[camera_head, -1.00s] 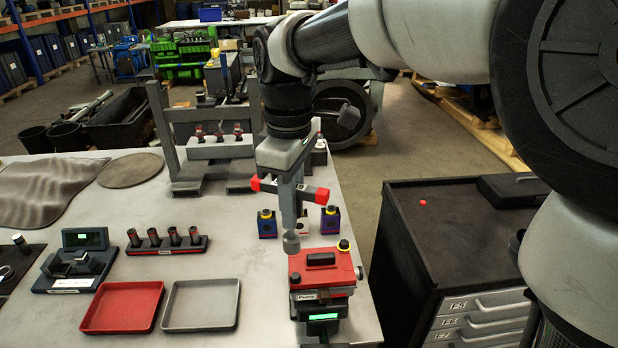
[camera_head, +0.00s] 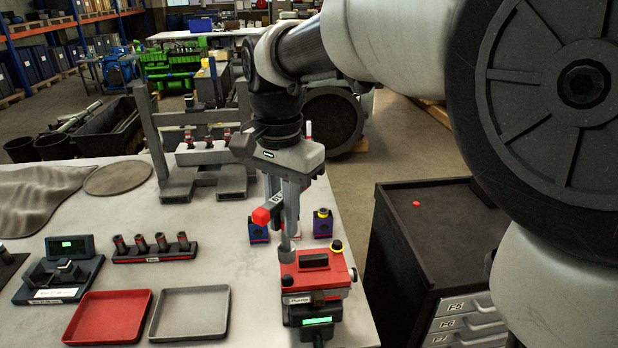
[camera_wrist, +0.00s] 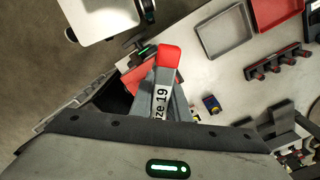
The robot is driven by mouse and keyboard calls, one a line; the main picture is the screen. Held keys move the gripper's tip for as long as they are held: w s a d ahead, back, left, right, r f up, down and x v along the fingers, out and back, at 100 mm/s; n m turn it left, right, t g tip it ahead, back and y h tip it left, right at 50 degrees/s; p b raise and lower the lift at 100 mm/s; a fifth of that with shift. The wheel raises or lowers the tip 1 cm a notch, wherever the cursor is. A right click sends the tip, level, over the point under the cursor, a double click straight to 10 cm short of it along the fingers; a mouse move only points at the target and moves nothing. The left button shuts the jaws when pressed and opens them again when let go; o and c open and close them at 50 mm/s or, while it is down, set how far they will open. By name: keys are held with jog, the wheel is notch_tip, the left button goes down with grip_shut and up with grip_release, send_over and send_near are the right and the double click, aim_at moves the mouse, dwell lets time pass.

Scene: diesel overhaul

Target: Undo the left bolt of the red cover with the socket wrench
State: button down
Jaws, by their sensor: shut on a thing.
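The red cover (camera_head: 322,277) sits on the pump unit near the table's front right edge. My gripper (camera_head: 287,184) is shut on the grey socket wrench (camera_head: 286,222), above the cover's left rear corner. The wrench's shaft is upright, and its socket reaches down to that corner, where the left bolt is hidden beneath it. Contact cannot be made out for certain.
A red tray (camera_head: 108,338) and a grey tray (camera_head: 189,333) lie left of the pump. A socket rack (camera_head: 155,252) stands behind them. Small blue and purple blocks (camera_head: 322,225) stand close behind the cover. A dark drawer cabinet (camera_head: 430,235) is at the right.

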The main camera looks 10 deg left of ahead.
aim_at(283, 248)
jog(key=m+p, duration=0.1)
jog(key=m, duration=0.4)
jog(key=shift+f, duration=0.15)
jog(key=m, duration=0.5)
jog(key=shift+f+p, duration=0.35)
jog(key=shift+f+b, duration=1)
jog(key=shift+f, duration=0.7)
jog(key=shift+a, duration=0.2)
jog(key=shift+f, duration=0.1)
